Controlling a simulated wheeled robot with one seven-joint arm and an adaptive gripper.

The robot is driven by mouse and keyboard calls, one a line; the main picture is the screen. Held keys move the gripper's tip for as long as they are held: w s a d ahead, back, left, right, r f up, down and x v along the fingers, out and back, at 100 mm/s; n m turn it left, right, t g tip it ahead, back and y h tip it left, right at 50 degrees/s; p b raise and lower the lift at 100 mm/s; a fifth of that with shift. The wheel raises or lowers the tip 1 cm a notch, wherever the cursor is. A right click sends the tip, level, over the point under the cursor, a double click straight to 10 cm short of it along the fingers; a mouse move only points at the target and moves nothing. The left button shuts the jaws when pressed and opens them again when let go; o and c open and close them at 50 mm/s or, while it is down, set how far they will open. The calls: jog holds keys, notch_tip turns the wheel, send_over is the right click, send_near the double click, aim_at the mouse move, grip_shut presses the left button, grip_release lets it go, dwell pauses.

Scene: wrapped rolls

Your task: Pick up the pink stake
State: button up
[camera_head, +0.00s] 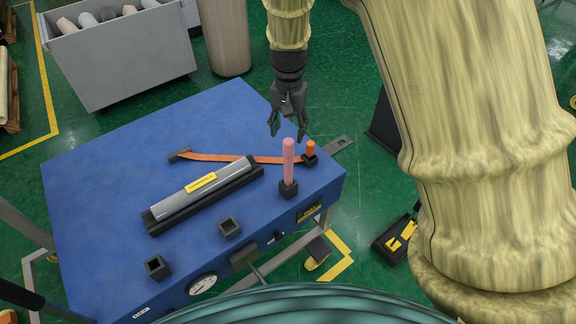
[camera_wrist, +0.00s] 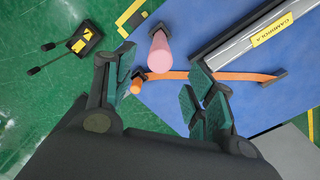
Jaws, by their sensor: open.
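The pink stake (camera_head: 288,162) stands upright in a black square socket (camera_head: 288,189) near the right front of the blue table (camera_head: 110,190). My gripper (camera_head: 288,130) is open and empty, above and behind the stake in the head view. In the wrist view, the pink stake (camera_wrist: 160,52) shows beyond the fingertips, between and ahead of the open fingers (camera_wrist: 162,88). The fingers do not appear to touch it. A shorter orange peg (camera_head: 310,148) stands in another black socket just right of the stake; it also shows near the left finger in the wrist view (camera_wrist: 137,86).
An orange strap (camera_head: 225,157) runs across the table behind a grey roll (camera_head: 200,188) in a black cradle. Two empty black sockets (camera_head: 230,228) (camera_head: 157,267) sit at the front. A grey bin (camera_head: 125,60) stands behind. The table's back left is clear.

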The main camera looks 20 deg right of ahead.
aim_at(288, 140)
jog(key=shift+s, duration=0.3)
jog(key=shift+f, duration=0.2)
jog(key=f, duration=0.1)
jog(key=p, duration=0.1)
jog(key=f+p, duration=0.1)
jog(key=shift+w+f, duration=0.25)
jog(key=shift+f, duration=1.15)
grip_shut()
